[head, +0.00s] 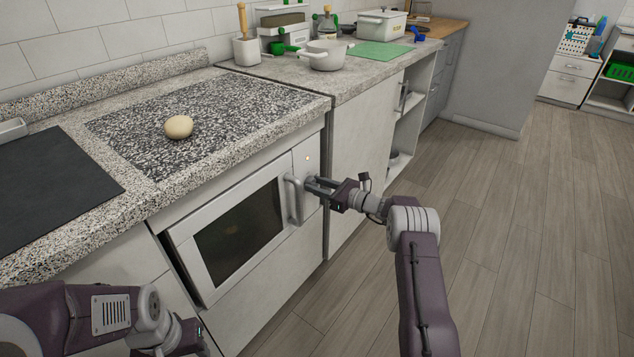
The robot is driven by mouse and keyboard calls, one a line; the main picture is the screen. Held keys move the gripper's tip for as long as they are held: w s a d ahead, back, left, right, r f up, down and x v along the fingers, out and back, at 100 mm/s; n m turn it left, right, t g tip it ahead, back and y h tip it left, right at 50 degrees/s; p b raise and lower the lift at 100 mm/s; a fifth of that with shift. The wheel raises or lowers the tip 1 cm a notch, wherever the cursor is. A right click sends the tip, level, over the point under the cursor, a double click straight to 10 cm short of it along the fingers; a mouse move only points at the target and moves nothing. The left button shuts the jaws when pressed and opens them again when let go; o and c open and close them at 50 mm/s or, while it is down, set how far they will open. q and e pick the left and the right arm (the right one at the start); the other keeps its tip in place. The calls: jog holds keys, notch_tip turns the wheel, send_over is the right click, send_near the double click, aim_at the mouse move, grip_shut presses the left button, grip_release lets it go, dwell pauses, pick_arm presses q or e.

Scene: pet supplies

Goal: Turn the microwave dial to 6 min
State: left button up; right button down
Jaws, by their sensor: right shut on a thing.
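The white microwave (185,240) is built in under the counter, with a dark glass door, a grey vertical handle (293,200) and a narrow control panel (305,160) on the right. My right gripper (314,184) is at the panel just right of the handle, shut on the dial. The fingers hide the dial, so its pointer and markings cannot be read. My left arm (110,312) is low at the left; its fingertips do not show.
A round beige item (178,127) lies on the speckled worktop (230,100) above the microwave. A dark mat (50,185) lies at left. A white pot (325,55), a green board (380,54) and other kitchenware stand farther back. The wooden floor (530,220) at right is clear.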

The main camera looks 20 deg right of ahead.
jog(key=m, duration=0.2)
jog(key=shift+m+p, duration=0.3)
jog(key=shift+m, duration=0.1)
jog(key=m, duration=0.3)
jog(key=shift+f+y, duration=0.1)
jog(key=shift+y, duration=0.2)
jog(key=shift+s+a+m+t+p, duration=0.1)
jog(key=shift+m+t+p, duration=0.45)
jog(key=shift+m, duration=4.95)
jog(key=shift+a+m+t+p, duration=0.1)
jog(key=shift+m+t+p, duration=0.45)
jog(key=shift+m, duration=4.95)
jog(key=c, duration=1)
grip_release()
jog(key=shift+d, duration=0.1)
jog(key=shift+o, duration=0.2)
